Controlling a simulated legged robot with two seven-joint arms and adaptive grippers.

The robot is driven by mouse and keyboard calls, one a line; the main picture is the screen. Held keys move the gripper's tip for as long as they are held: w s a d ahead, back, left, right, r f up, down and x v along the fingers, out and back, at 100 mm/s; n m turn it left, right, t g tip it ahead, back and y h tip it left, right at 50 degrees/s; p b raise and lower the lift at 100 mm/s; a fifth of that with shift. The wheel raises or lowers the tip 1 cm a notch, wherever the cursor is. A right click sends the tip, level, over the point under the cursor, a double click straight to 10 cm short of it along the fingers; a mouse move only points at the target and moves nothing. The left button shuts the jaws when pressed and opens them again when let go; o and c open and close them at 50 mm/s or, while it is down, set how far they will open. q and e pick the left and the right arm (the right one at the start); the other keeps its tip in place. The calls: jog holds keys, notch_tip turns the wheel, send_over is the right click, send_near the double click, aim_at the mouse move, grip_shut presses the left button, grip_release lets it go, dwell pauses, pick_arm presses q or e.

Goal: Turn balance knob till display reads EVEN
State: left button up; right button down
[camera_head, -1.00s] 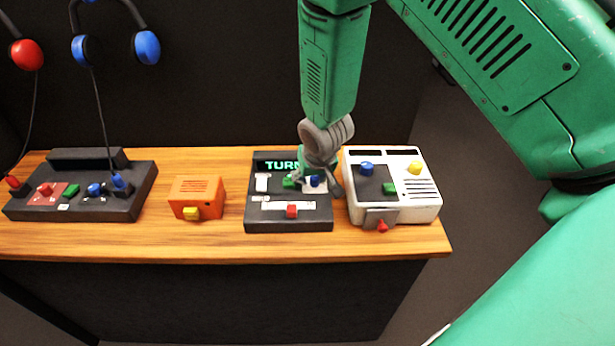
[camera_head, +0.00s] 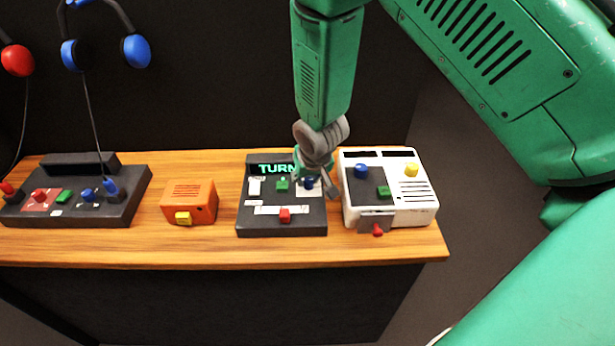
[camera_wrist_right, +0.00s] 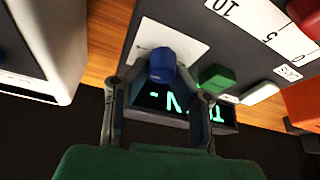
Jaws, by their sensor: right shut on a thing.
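The dark panel (camera_head: 246,218) in the middle of the bench carries a blue knob (camera_head: 309,184) on a white plate at its upper right. My right gripper (camera_head: 311,176) reaches down from above and is shut on this knob. In the wrist view the blue knob (camera_wrist_right: 164,66) shows between the fingers of the right gripper (camera_wrist_right: 160,88). The panel's display (camera_head: 275,169) shows green letters starting with TURN; the rest is hidden behind the gripper. In the wrist view the display (camera_wrist_right: 170,103) is upside down and partly covered by a finger. My left gripper is not in view.
A white box (camera_head: 416,205) with knobs stands close on the right of the panel. An orange box (camera_head: 195,194) and another dark panel (camera_head: 128,200) stand to the left. A red slider knob (camera_head: 285,215) and green button (camera_head: 282,184) sit near the blue knob.

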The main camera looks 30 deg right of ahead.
jog(key=shift+s+a+f, duration=0.2)
jog(key=shift+s+f, duration=0.2)
jog(key=shift+s, duration=0.25)
jog(key=c, duration=1.5)
grip_release()
jog(key=shift+o, duration=0.7)
jog(key=shift+r, duration=0.2)
jog(key=shift+a, duration=0.1)
jog(key=shift+w+r, duration=0.1)
jog(key=v, duration=1.2)
jog(key=shift+w, duration=0.1)
